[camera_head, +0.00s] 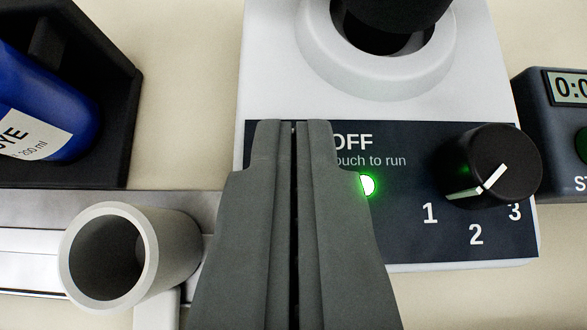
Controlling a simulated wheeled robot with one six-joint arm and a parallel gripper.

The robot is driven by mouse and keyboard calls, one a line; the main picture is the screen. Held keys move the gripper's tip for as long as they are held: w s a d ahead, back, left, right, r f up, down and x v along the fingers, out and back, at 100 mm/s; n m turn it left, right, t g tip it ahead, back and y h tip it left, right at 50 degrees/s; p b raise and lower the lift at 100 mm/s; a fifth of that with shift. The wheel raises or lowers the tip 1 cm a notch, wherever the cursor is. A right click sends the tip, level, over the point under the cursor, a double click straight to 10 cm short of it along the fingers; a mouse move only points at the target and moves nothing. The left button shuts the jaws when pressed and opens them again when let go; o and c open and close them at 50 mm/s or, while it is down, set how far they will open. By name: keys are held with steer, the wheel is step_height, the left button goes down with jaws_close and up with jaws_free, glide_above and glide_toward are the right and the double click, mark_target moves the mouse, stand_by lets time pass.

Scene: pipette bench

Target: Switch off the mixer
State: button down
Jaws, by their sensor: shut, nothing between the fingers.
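The mixer (262,60) is a white box with a dark front panel (405,245) and a round cup head (385,82) on top, a dark object sitting in it. The panel reads "OFF" and "touch to run", partly covered. A green light (368,186) is lit just right of my gripper. A black knob (490,160) has a white pointer slanting to the lower left, above the marks 1, 2 and 3. My gripper (294,125) is shut and empty, in front of the panel's left part. It hides what lies there; contact cannot be told.
A blue dye bottle (85,120) lies in a black holder (125,75) at the left. A grey open tube (170,250) stands at lower left by a metal rail (30,212). A dark timer (535,90) is at the right edge. Beige bench (190,100) shows between holder and mixer.

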steer(key=shift+w+f, duration=0.1)
steer(key=shift+f, duration=0.15)
steer(key=shift+w, duration=0.15)
steer(key=shift+w+r, duration=0.3)
steer(key=shift+w, duration=0.35)
steer(key=shift+r, duration=0.45)
step_height(320, 180, up, 4)
steer(key=w+r+v, duration=0.1)
steer(key=v, duration=0.7)
steer(key=shift+s+r, duration=0.2)
steer(key=shift+r, duration=0.35)
